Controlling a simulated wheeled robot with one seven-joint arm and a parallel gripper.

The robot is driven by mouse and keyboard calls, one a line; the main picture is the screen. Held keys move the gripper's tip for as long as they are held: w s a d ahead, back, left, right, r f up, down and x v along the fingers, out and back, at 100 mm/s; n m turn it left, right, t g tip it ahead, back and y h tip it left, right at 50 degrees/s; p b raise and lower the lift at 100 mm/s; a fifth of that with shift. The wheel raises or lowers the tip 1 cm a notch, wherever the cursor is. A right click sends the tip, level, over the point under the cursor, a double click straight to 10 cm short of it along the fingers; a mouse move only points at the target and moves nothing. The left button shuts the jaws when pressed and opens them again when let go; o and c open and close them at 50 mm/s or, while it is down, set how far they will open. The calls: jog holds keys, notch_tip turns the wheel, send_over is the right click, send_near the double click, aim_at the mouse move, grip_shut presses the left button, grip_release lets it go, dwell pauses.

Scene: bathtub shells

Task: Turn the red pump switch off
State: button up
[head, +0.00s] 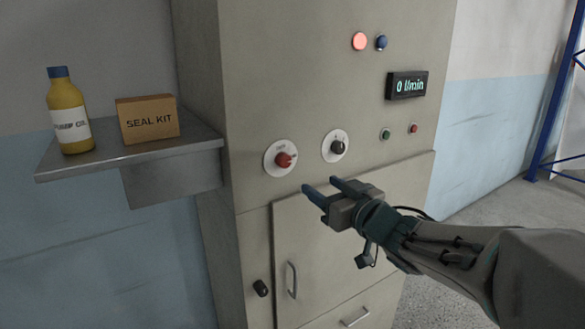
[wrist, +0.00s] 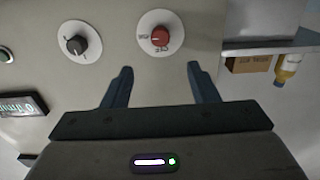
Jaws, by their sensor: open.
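The red pump switch (head: 284,160) is a red rotary knob on a round white plate on the front of a grey-beige cabinet. In the wrist view the red knob (wrist: 160,36) shows beyond the fingertips, between their lines. My gripper (head: 320,187) is open and empty, below and to the right of the red switch in the head view, apart from it. Its two dark blue fingers (wrist: 160,70) spread toward the panel. The lettering on the switch plate is too small to read.
A black knob (head: 338,147) sits right of the red one. The display (head: 407,85) reads 0 l/min. A red lamp (head: 359,41) looks lit. A shelf (head: 100,165) at left holds a yellow bottle (head: 69,105) and a seal kit box (head: 148,120). A door handle (head: 291,279) protrudes below.

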aim_at(286, 163)
jog(key=x, duration=1.3)
jog(key=shift+w+a+p, duration=0.2)
jog(key=shift+w+p, duration=0.05)
jog(key=shift+p, duration=0.05)
jog(key=c, duration=1)
